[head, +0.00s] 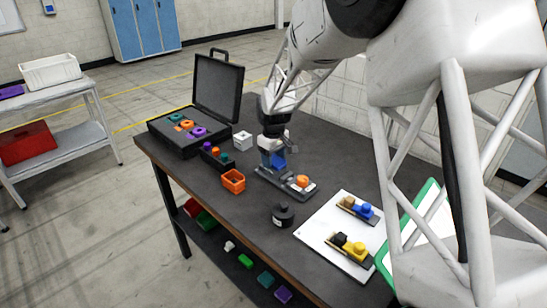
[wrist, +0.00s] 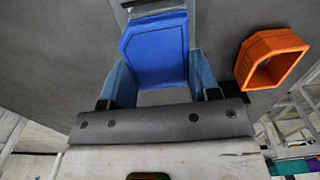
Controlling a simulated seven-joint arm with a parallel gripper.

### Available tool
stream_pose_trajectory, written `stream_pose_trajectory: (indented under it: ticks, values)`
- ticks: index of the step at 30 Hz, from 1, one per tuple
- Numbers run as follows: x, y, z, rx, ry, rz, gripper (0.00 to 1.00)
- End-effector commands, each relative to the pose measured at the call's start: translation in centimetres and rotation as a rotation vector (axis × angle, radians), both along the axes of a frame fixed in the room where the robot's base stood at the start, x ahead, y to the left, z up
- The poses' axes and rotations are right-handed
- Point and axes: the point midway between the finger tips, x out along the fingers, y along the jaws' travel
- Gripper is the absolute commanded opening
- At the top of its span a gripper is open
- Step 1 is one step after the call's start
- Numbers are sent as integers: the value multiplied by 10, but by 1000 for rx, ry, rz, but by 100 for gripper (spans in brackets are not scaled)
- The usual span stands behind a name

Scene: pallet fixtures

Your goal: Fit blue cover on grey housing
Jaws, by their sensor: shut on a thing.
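The blue cover (wrist: 155,50) sits between the two fingers of my gripper (wrist: 160,77) in the wrist view. My gripper is shut on it. In the head view, the blue cover (head: 279,162) shows just below my gripper (head: 272,150), over the left end of a dark pallet fixture (head: 284,184) on the table. A pale grey part, perhaps the grey housing (wrist: 157,5), shows at the top edge of the wrist view, just beyond the cover. Most of it is hidden, and I cannot tell whether the cover touches it.
An orange piece (head: 302,181) sits on the fixture's right end. An open orange box (head: 233,181) is to the left, also close in the wrist view (wrist: 270,58). A black round object (head: 283,215) stands in front. A white board (head: 318,236) holds blue and yellow assemblies. An open black case (head: 175,137) lies behind.

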Motion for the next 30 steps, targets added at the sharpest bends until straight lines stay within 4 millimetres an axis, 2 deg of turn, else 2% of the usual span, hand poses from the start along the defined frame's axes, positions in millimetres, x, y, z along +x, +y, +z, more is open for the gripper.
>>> stream_pose_trajectory:
  ticks: [5, 6, 11, 17, 19, 20, 30]
  values:
    - [0, 0, 0, 0, 0, 0, 34]
    - [0, 0, 0, 0, 0, 0, 61]
    - [0, 0, 0, 0, 0, 0, 85]
    - [0, 0, 0, 0, 0, 0, 86]
    - [0, 0, 0, 0, 0, 0, 75]
    - [0, 0, 0, 0, 0, 0, 73]
    - [0, 0, 0, 0, 0, 0, 73]
